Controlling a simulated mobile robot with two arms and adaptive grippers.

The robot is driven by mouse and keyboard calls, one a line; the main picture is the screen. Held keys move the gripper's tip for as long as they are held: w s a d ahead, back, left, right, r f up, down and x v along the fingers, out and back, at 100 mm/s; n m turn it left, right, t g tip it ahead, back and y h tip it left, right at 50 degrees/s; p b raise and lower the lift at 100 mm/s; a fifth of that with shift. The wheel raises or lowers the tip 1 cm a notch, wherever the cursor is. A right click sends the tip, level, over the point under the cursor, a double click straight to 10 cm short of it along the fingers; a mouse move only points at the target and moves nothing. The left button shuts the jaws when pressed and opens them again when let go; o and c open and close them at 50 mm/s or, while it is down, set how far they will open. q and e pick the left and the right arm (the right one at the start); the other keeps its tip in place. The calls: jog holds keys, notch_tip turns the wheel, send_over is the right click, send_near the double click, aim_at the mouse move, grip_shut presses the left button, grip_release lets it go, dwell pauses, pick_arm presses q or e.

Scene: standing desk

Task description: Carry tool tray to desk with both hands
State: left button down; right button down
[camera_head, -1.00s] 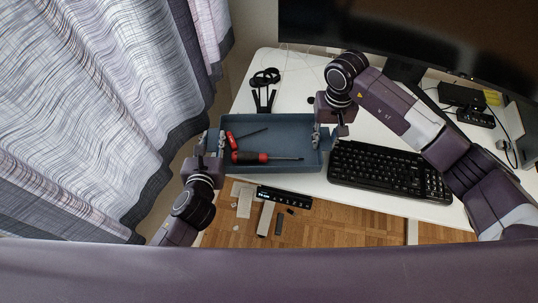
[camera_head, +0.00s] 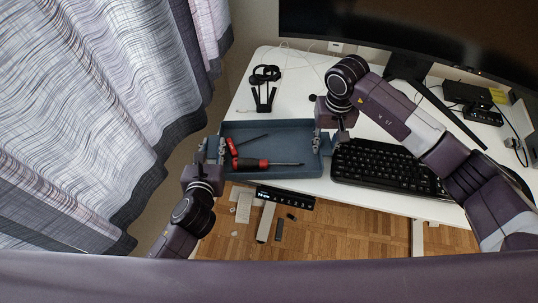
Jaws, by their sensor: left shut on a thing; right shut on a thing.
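A blue-grey tool tray (camera_head: 285,127) is at the desk's left front part, seen from above. A red and black screwdriver (camera_head: 268,163) lies in it, with a red-handled tool (camera_head: 232,147) at its left end. My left gripper (camera_head: 217,150) is shut on the tray's left end. My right gripper (camera_head: 322,143) is shut on its right end. The white desk (camera_head: 300,92) shows behind the tray. I cannot tell whether the tray's underside touches the desk.
A black keyboard (camera_head: 388,168) lies close to the tray's right end. Black headphones on a stand (camera_head: 265,88) are behind the tray. A large monitor (camera_head: 420,35) stands at the back. A control panel (camera_head: 285,198) is at the desk's front edge. Curtains (camera_head: 90,110) hang at left.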

pick_arm(q)
jog(key=c, duration=1.8)
grip_release()
jog(key=shift+s+a+f, duration=0.1)
jog(key=shift+a+f, duration=0.05)
jog(key=shift+f, duration=0.1)
jog(key=shift+c, duration=0.2)
pick_arm(e)
jog(key=c, duration=1.9)
grip_release()
jog(key=shift+s+d+f, duration=0.1)
jog(key=shift+s+f, duration=0.35)
jog(key=shift+f, duration=0.3)
pick_arm(q)
jog(key=shift+o, duration=1.2)
jog(key=shift+f, duration=0.1)
pick_arm(e)
jog(key=shift+o, duration=1.4)
jog(key=shift+w+f, duration=0.1)
pick_arm(q)
jog(key=shift+w+f, duration=0.1)
jog(key=shift+w, duration=0.2)
pick_arm(e)
jog(key=shift+w+f, duration=0.1)
jog(key=shift+w, duration=0.15)
pick_arm(q)
jog(key=shift+s, duration=0.1)
jog(key=v, duration=0.8)
pick_arm(e)
jog(key=shift+r, duration=4.3)
